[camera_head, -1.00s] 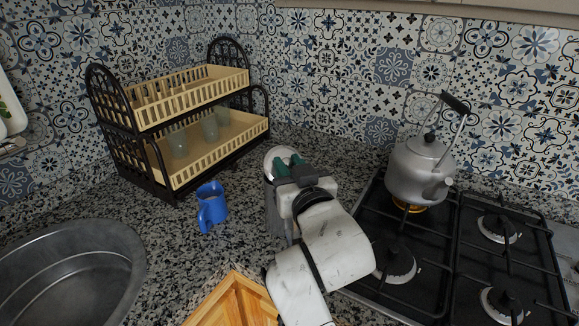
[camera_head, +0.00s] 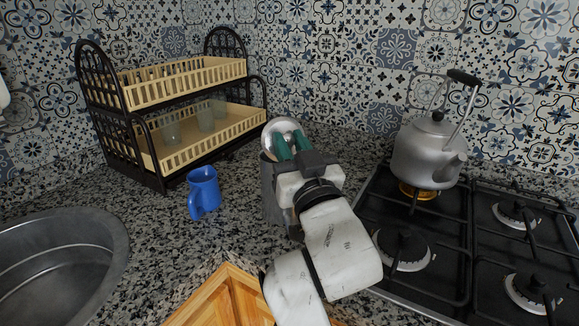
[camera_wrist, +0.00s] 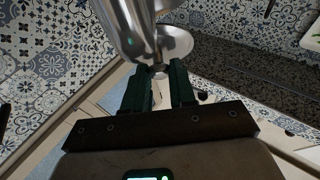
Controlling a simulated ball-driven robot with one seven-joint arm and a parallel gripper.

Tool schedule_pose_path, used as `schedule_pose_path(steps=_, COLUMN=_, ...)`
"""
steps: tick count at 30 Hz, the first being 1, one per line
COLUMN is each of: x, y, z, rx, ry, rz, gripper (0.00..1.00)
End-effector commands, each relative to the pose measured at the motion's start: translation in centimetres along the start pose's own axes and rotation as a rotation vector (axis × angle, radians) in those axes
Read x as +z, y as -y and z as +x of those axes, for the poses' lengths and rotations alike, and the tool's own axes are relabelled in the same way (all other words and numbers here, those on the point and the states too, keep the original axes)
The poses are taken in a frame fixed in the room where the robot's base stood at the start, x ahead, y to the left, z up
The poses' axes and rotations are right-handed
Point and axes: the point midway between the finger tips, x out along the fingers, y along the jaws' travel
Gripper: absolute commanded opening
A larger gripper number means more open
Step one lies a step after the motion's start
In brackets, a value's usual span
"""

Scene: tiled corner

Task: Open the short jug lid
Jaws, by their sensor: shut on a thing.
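The short jug (camera_head: 269,190) is a grey metal vessel on the granite counter, partly hidden behind my gripper and arm in the head view. Its round shiny lid (camera_head: 281,127) stands tilted up at the jug's top. My gripper (camera_head: 292,144), with green fingers, is at the lid and shut on its small knob. In the wrist view the shiny jug body (camera_wrist: 124,24) is at the top, and the lid (camera_wrist: 186,45) is beside it. The knob (camera_wrist: 159,69) sits between the fingertips of my gripper (camera_wrist: 160,76).
A blue mug (camera_head: 203,190) stands left of the jug. A dish rack (camera_head: 150,150) with cups is behind it. A kettle (camera_head: 425,155) sits on the gas stove (camera_head: 450,240) at right. A sink (camera_head: 60,265) is at left. Some counter is clear between sink and jug.

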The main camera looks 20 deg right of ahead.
Motion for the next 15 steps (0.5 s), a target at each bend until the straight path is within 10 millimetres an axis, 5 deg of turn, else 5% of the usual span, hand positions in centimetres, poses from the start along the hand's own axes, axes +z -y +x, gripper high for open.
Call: schedule_pose_path(steps=15, x=1.11, y=-0.06, z=-1.41, rx=0.001, ry=-0.244, rz=0.001, gripper=0.00)
